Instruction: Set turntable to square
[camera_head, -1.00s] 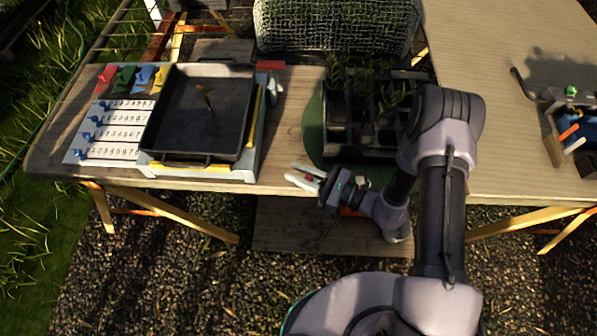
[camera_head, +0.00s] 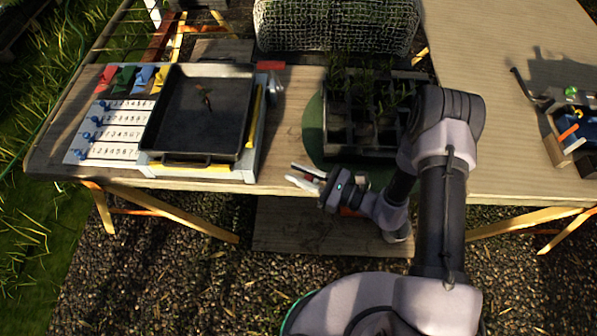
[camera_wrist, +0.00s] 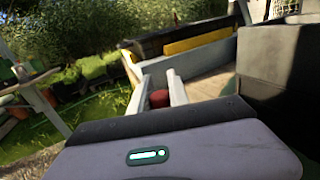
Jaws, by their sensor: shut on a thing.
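The turntable is a green disc (camera_head: 312,135) on the table, partly hidden by my arm. A black multi-cell tray of seedlings (camera_head: 338,137) stands on it, its right side hidden behind my arm. My gripper (camera_head: 306,176) is low at the table's front edge, just front-left of the disc. Its pale fingers are closed around a small red knob-like piece (camera_wrist: 159,98), which shows between the fingertips in the wrist view. Whether this piece joins the turntable is hidden. A dark block (camera_wrist: 285,62), likely the seedling tray, fills the right of the wrist view.
A dark shallow tray (camera_head: 245,130) on a white-and-yellow stand is left of the turntable. A numbered slider board (camera_head: 110,133) and coloured pieces lie farther left. A wire mesh (camera_head: 335,25) stands behind. A wooden box of tools (camera_head: 555,150) is at right.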

